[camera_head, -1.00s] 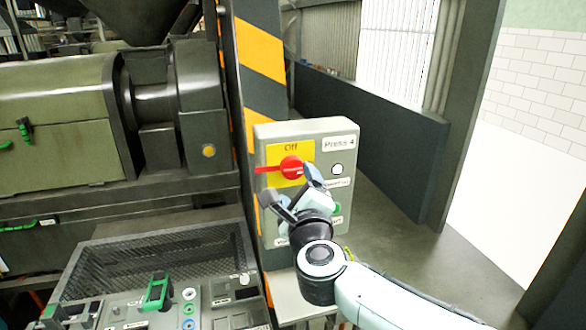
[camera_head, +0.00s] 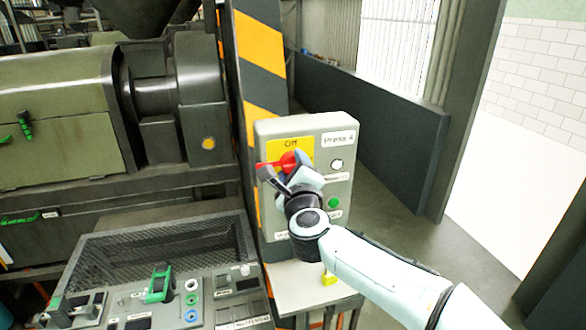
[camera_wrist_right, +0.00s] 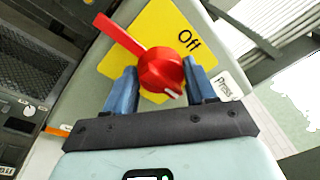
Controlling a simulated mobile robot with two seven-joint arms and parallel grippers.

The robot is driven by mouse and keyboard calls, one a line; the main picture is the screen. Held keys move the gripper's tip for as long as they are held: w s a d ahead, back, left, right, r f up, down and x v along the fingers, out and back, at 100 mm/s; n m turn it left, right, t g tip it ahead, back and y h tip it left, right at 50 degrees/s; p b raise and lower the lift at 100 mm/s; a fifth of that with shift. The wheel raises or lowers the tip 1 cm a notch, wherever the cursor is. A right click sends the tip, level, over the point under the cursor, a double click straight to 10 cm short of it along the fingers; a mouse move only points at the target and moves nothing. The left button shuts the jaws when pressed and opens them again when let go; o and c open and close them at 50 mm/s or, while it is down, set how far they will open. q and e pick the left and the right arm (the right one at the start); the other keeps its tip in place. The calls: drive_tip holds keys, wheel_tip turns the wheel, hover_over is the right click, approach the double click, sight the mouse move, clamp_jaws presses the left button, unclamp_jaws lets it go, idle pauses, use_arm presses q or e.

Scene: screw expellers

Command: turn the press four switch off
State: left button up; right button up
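The press four switch is a red rotary knob (camera_head: 289,161) with a long red handle on a yellow plate (camera_head: 305,146) marked "Off". The plate is on the grey box labelled "Press 4" (camera_head: 338,139). In the head view the handle points left, while "Off" is above the knob. My right gripper (camera_head: 282,171) is at the knob and partly covers it. In the right wrist view its blue fingers (camera_wrist_right: 160,80) are apart, one on each side of the round red knob (camera_wrist_right: 162,72). I cannot tell whether they touch it. My left gripper is not in view.
The box also carries a white button (camera_head: 337,164) and a green button (camera_head: 334,202). A striped post (camera_head: 262,85) stands behind it. A control panel (camera_head: 190,300) with green handles is at lower left, near green machinery (camera_head: 60,125). Open floor lies to the right.

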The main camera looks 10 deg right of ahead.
drive_tip(key=shift+n, duration=0.3)
drive_tip(key=n, duration=0.4)
drive_tip(key=n+t, duration=0.1)
drive_tip(key=n, duration=0.3)
drive_tip(key=shift+d+f+n, duration=0.1)
drive_tip(key=shift+f+n, duration=0.1)
drive_tip(key=shift+n, duration=0.1)
drive_tip(key=n+y, duration=0.1)
drive_tip(key=n, duration=0.4)
drive_tip(key=shift+f+t+b, duration=0.1)
drive_tip(key=shift+t+b, duration=0.2)
drive_tip(key=shift+d+n+y, duration=0.15)
drive_tip(key=shift+n+y, duration=0.55)
drive_tip(key=shift+n, duration=1.9)
drive_tip(key=o, duration=1)
drive_tip(key=shift+o, duration=0.2)
